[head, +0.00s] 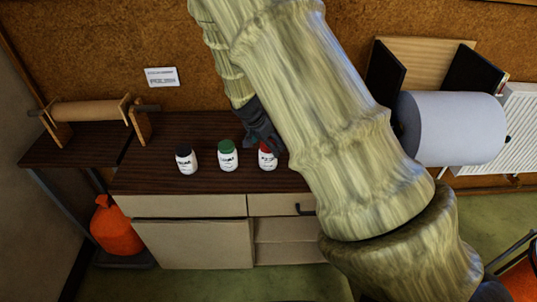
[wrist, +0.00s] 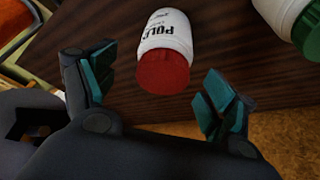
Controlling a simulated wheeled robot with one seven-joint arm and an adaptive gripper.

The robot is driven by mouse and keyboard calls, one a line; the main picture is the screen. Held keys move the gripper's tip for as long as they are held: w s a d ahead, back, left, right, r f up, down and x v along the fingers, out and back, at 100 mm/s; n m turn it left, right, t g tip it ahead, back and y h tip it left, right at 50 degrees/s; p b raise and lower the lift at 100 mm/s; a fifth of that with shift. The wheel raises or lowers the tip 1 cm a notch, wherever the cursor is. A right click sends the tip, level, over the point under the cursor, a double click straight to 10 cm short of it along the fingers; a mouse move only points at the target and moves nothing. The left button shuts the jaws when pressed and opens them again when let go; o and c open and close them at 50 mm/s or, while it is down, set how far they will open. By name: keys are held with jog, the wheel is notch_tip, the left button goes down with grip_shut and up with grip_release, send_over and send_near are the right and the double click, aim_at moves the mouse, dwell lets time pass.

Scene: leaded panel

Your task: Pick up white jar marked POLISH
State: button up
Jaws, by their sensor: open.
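The white jar marked POLISH has a red lid. In the head view the jar (head: 267,160) stands at the right of a row of three jars, its top partly hidden by my gripper (head: 262,135). In the wrist view the jar (wrist: 165,35) appears upside down, its red lid towards me and the last letters of its label hard to read. My gripper (wrist: 158,88) is open, with one finger on each side of the lid. I see gaps between the fingers and the jar; nothing is held.
A green-lidded white jar (head: 228,156) stands just left of the POLISH jar; it also shows in the wrist view (wrist: 290,18). A black-lidded jar (head: 186,160) stands farther left. The dark wooden top (head: 150,150) is clear towards the wooden roller stand (head: 95,112).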

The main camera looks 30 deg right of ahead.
jog(key=shift+p+x, duration=1.05)
jog(key=shift+x, duration=1.55)
jog(key=shift+w, duration=0.2)
jog(key=c, duration=1.3)
jog(key=shift+r, duration=0.15)
jog(key=shift+c, duration=0.2)
